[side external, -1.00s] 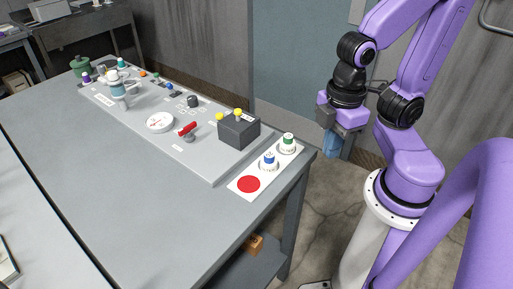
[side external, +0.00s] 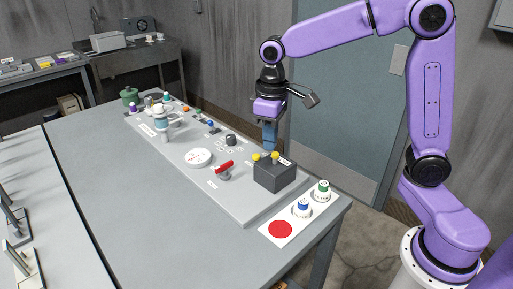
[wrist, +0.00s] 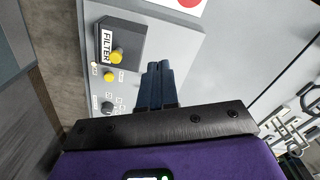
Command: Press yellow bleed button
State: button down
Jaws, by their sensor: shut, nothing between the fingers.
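Two yellow buttons show near the dark grey box (side external: 274,176). One yellow button (side external: 275,155) is on top of the box; the other (side external: 256,157) is on the grey panel beyond it. In the wrist view, one yellow button (wrist: 117,56) is on the box beside a FILTER label, and the other (wrist: 109,76) is beside small labels; I cannot read which is the bleed button. My gripper (side external: 270,147) is shut and empty, pointing down just behind and above the box. In the wrist view its blue fingertips (wrist: 160,68) are together, right of both buttons and apart from them.
The grey panel (side external: 238,205) also carries a red lever (side external: 224,167), a round white gauge (side external: 198,158), a dark knob (side external: 231,140) and a blue-and-white fitting (side external: 162,122). A white card (side external: 266,231) with a red disc and two capped pieces lies at the near right.

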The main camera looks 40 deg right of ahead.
jog(key=w+d+m, duration=0.2)
jog(key=w+d, duration=0.1)
jog(key=w, duration=0.5)
jog(key=m, duration=0.3)
send_over(257, 155)
jog(key=shift+f, duration=0.35)
jog(key=shift+a, duration=0.1)
notch_tip(257, 155, down, 14)
jog(key=shift+f, duration=0.1)
